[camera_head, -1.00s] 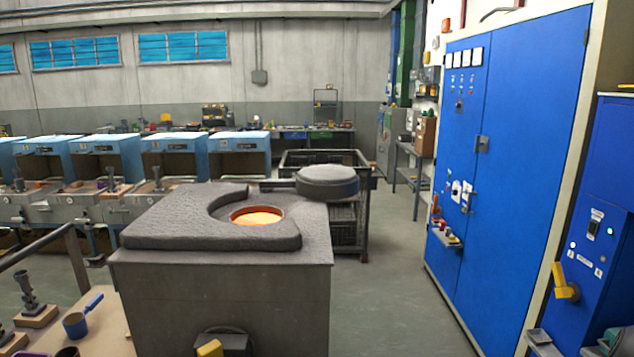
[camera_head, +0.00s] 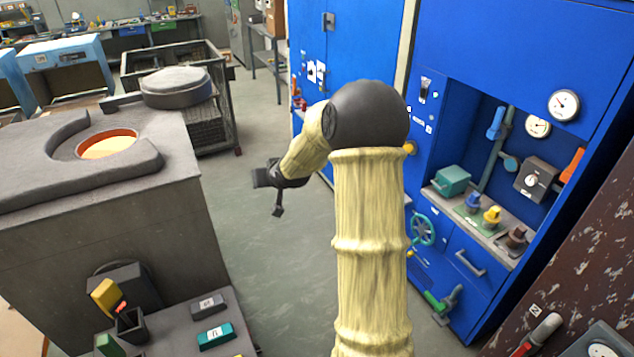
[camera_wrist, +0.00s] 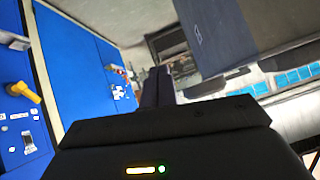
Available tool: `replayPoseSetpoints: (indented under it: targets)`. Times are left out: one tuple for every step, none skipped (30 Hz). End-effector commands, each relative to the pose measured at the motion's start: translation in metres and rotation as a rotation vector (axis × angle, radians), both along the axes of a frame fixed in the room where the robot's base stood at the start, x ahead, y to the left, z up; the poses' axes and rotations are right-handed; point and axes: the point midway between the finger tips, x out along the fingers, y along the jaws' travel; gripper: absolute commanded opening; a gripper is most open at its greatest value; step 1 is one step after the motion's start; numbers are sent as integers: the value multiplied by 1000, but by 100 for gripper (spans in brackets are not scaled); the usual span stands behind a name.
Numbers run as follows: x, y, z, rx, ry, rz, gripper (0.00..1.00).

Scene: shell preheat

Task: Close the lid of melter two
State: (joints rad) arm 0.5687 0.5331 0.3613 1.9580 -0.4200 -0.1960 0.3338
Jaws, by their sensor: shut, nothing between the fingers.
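A grey block-shaped melter (camera_head: 165,190) stands at the left of the head view. Its round opening (camera_head: 108,147) glows orange inside a raised collar. A thick round grey lid (camera_head: 176,88) sits swung out to the side, past the far right corner, and leaves the opening uncovered. I cannot read a number on this melter. My gripper (camera_head: 262,178) is shut and empty in the air, to the right of the melter and apart from the lid. In the wrist view, its dark fingers (camera_wrist: 157,85) are together; neither the lid nor the opening is clearly visible there.
A dark wire cage cart (camera_head: 210,125) stands behind the lid. Blue cabinets (camera_head: 450,60) line the right, with gauges and valves in a recess. A panel with a green block (camera_head: 216,336) and a yellow-handled lever (camera_head: 105,296) is in front. Grey floor (camera_head: 255,270) between is clear.

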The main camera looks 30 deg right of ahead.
Motion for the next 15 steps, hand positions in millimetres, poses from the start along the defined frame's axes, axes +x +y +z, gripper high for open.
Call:
replayPoseSetpoints:
  targets:
    - [3, 29, 24, 3, 38, 26, 0]
    - [2, 43, 32, 6, 67, 36, 0]
    - [0, 62, 44, 8, 103, 47, 0]
    - [-2, 77, 52, 9, 133, 55, 0]
    - [-5, 91, 61, 9, 160, 62, 0]
    - [-10, 110, 73, 8, 197, 72, 0]
    - [-15, 124, 82, 5, 225, 78, 0]
    - [-20, 137, 92, 3, 252, 83, 0]
    - [-28, 155, 105, -4, 287, 90, 0]
    - [-35, 168, 114, -10, 315, 95, 0]
    - [-42, 181, 124, -16, 341, 98, 0]
    - [-53, 197, 137, -26, 375, 103, 0]
    - [-61, 209, 147, -34, 401, 105, 0]
    - [-70, 220, 156, -42, 425, 107, 0]
    - [-82, 233, 168, -53, 455, 107, 0]
